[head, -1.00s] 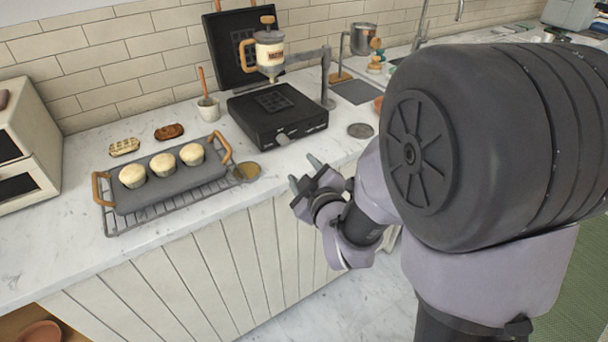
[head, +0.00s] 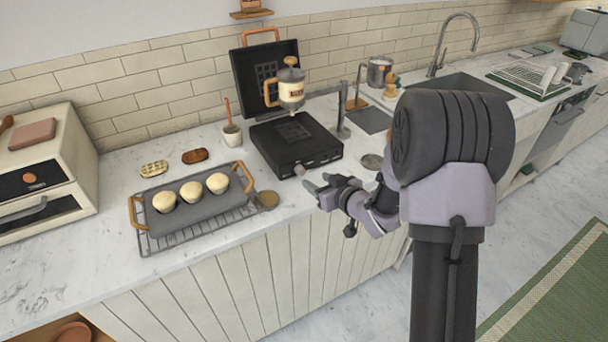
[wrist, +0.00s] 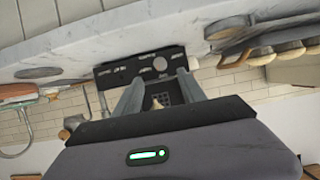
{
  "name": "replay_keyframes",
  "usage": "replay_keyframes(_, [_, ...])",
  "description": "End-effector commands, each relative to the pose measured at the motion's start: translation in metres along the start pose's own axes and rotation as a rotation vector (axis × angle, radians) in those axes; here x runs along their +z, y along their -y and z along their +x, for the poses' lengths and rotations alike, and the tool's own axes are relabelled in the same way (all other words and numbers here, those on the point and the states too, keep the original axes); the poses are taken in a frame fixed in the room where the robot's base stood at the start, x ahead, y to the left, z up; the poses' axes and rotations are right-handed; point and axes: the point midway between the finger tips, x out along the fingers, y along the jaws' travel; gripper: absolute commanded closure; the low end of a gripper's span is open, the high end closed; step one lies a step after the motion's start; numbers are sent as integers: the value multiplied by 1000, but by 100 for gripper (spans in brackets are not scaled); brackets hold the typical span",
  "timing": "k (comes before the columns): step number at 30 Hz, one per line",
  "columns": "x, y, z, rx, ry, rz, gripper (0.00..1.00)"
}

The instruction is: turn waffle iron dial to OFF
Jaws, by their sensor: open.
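The waffle iron (head: 275,152) is a black box on the counter with its lid (head: 268,72) raised. Its dial (head: 300,170) is a small light knob on the front face. In the wrist view, which is upside down, the dial (wrist: 160,64) is a round grey knob on the black panel, with white labels too small to read. My gripper (head: 319,182) is open and empty, just in front of the panel. In the wrist view its fingers (wrist: 160,76) point at the panel, one on each side of the dial, seemingly short of it. I cannot tell the dial's setting.
A batter dispenser (head: 291,92) hangs over the waffle iron on a stand. A muffin tray (head: 190,215) on a rack is to the left, with a small round dish (head: 267,200) beside it. A cup (head: 232,135) stands left of the iron. Free space lies before the counter.

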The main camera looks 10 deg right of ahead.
Motion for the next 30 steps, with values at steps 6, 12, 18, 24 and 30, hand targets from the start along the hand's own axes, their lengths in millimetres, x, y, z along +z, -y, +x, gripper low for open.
replay_keyframes(6, [2,1,61,-1,-2,-2,52])
replay_keyframes(12, [0,0,88,1,-2,-1,52])
replay_keyframes(18, [-1,0,92,1,-1,-1,52])
replay_keyframes(24, [-1,0,92,1,-1,-1,68])
replay_keyframes(30, [-1,0,92,1,-1,-1,100])
